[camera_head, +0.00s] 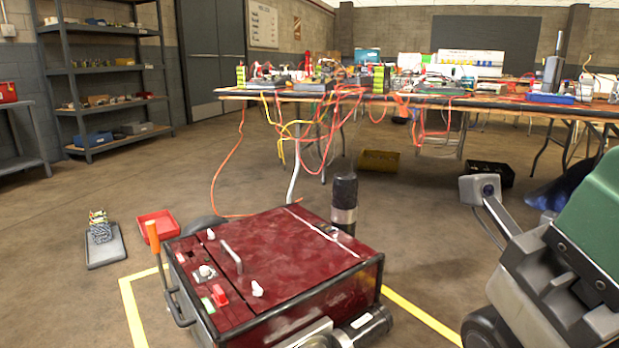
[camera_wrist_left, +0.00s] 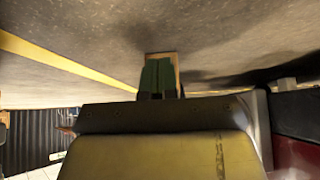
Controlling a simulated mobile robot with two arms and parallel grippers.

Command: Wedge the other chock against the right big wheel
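A dark red machine (camera_head: 285,255) with a black frame fills the lower middle of the head view. A dark rounded part, perhaps a big wheel (camera_head: 205,226), shows behind its left side. Its near-side wheels are not clearly visible. In the left wrist view my left gripper (camera_wrist_left: 158,78) has dark green fingers close together. A tan block, apparently the chock (camera_wrist_left: 163,56), sits at their tips, mostly hidden behind them. It is over or near the floor; contact is unclear. The red body shows at that view's right edge (camera_wrist_left: 300,155). My right arm enters the head view from the right; its fingertips are hidden.
Yellow floor tape (camera_head: 420,318) surrounds the machine. A red tray (camera_head: 158,226) and a grey plate with a small device (camera_head: 103,245) lie at left. A cluttered bench (camera_head: 400,95) with hanging cables stands behind. Floor between tray and shelves is clear.

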